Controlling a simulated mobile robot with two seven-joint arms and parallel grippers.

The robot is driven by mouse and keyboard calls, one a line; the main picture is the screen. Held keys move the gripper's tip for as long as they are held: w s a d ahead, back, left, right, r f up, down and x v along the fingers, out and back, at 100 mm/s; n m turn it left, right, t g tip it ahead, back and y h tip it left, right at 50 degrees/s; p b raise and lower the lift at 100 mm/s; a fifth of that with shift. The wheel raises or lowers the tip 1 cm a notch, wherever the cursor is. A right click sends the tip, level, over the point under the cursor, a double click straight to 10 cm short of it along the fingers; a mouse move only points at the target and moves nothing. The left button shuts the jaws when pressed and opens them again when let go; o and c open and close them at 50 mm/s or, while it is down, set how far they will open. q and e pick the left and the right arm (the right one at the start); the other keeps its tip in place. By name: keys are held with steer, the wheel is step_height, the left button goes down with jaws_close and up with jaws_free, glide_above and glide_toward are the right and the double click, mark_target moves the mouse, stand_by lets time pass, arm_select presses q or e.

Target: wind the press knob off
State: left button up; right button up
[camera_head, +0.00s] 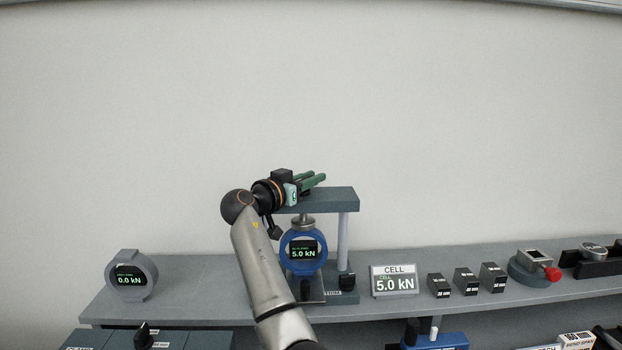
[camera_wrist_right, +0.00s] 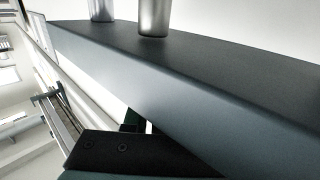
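The press (camera_head: 345,199) stands on the grey shelf, with a flat grey top beam on pale posts. A blue ring gauge (camera_head: 284,256) reading 5.0 kN sits under the beam. A black knob (camera_head: 347,281) is at the right of its base, and another black knob (camera_head: 306,289) is at its front, close to my arm. Which one is the press knob I cannot tell. My right gripper (camera_head: 318,178), with green fingers, is at the beam's top left, well above both knobs. Its finger gap is unclear. The right wrist view shows the beam (camera_wrist_right: 200,85) close by. My left gripper is out of view.
A grey gauge (camera_head: 151,275) reading 0.0 kN stands at left. A CELL display (camera_head: 394,281) reads 5.0 kN, beside several black blocks (camera_head: 466,281). A round fixture with a red knob (camera_head: 552,273) is at right. The wall above is bare.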

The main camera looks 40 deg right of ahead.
jaws_close()
steer(key=shift+n+t, duration=0.3)
steer(key=shift+t, duration=0.1)
